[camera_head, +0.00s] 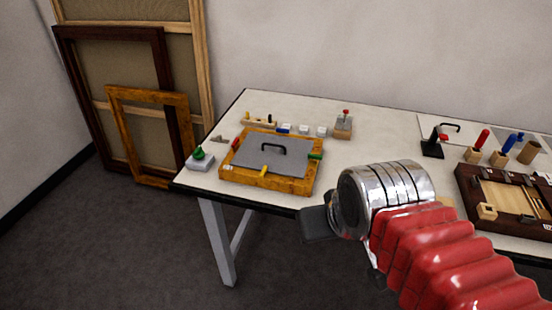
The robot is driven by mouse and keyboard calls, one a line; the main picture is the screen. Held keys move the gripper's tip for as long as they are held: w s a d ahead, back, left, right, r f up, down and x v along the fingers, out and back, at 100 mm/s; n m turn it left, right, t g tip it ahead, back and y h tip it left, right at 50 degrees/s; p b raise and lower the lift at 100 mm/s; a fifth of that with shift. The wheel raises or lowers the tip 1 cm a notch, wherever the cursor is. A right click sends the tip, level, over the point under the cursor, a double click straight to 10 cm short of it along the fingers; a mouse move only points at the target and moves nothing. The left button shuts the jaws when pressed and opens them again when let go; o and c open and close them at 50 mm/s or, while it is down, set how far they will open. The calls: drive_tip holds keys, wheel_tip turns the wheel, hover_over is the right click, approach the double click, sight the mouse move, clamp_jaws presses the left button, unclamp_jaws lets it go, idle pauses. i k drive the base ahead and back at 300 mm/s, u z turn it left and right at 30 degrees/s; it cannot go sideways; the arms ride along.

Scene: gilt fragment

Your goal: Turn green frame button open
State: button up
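A yellow-brown wooden frame (300,184) lies flat near the table's left end, with a grey panel (245,151) and a dark handle (262,146) inside it. The green frame button (315,156) is a small bar on the frame's right side. I cannot tell exactly how far it crosses onto the panel. A red button (236,144) is on the left side and a yellow button (264,172) on the front side. My gripper (322,224) is in the foreground, right of and below the frame in the picture, apart from the green button. Its fingers are mostly hidden by my wrist.
A grey block with a green knob (198,153) stands left of the frame. Small white blocks (303,130) and a red-topped block (343,124) are behind it. A dark frame (478,214) and tools in wooden holders (498,159) are at right. Frames lean on the wall.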

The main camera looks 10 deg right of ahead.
sight(309, 156)
drive_tip(key=z, duration=0.05)
drive_tip(key=i, duration=1)
drive_tip(key=u, duration=0.35)
drive_tip(key=k, duration=0.6)
drive_tip(key=z, duration=0.2)
